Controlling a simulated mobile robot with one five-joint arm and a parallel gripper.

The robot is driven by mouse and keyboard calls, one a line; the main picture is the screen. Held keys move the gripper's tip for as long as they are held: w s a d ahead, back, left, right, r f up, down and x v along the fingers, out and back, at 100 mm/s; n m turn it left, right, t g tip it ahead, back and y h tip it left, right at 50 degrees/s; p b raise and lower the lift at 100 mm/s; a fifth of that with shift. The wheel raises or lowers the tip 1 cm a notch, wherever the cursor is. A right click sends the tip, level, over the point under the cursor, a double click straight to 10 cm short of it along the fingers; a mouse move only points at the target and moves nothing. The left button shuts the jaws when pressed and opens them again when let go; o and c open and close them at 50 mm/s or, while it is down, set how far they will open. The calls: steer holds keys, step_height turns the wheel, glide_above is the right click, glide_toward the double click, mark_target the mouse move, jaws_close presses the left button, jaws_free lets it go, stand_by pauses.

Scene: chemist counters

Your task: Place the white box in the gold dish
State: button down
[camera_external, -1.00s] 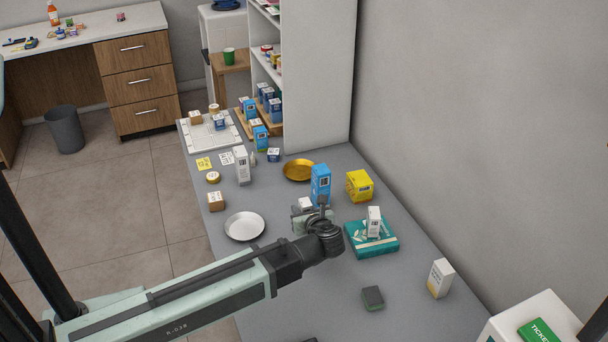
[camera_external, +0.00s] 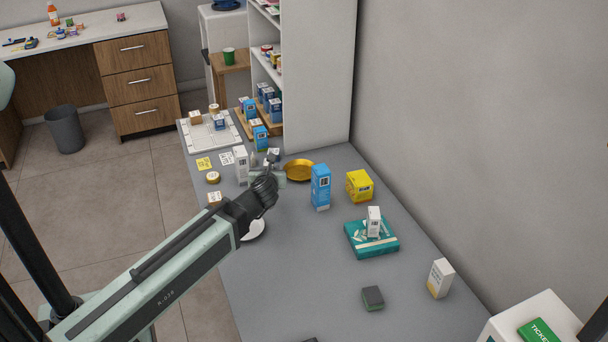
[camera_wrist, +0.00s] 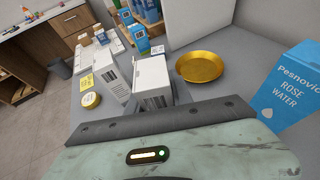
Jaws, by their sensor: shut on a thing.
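The gold dish (camera_external: 300,170) is shallow, round and empty. It lies on the grey counter, and in the wrist view (camera_wrist: 200,68) it is just right of and beyond the held box. My gripper (camera_external: 267,166) is shut on a small white box (camera_wrist: 153,80) with dark printing. The box is in front of the gripper body in the wrist view. In the external view my gripper is left of the dish, with the box mostly hidden. I cannot tell the box's exact height above the counter.
A tall white box (camera_external: 241,165) stands left of my gripper. A blue Rose Water box (camera_external: 320,187) and a yellow box (camera_external: 359,186) stand right of the dish. The silver plate (camera_external: 254,231) is partly behind my arm.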

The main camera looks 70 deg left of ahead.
steer(key=a, duration=0.1)
steer(key=b, duration=0.2)
glide_above(293, 170)
steer(key=shift+a+f, duration=0.15)
steer(key=shift+f, duration=0.65)
step_height(293, 170, down, 4)
steer(key=b, duration=0.3)
steer(key=shift+r+t, duration=0.25)
steer(key=shift+t, duration=0.05)
steer(key=shift+f, duration=0.25)
steer(key=c, duration=1.1)
jaws_free()
steer(key=shift+c, duration=0.2)
steer(key=shift+r, duration=0.1)
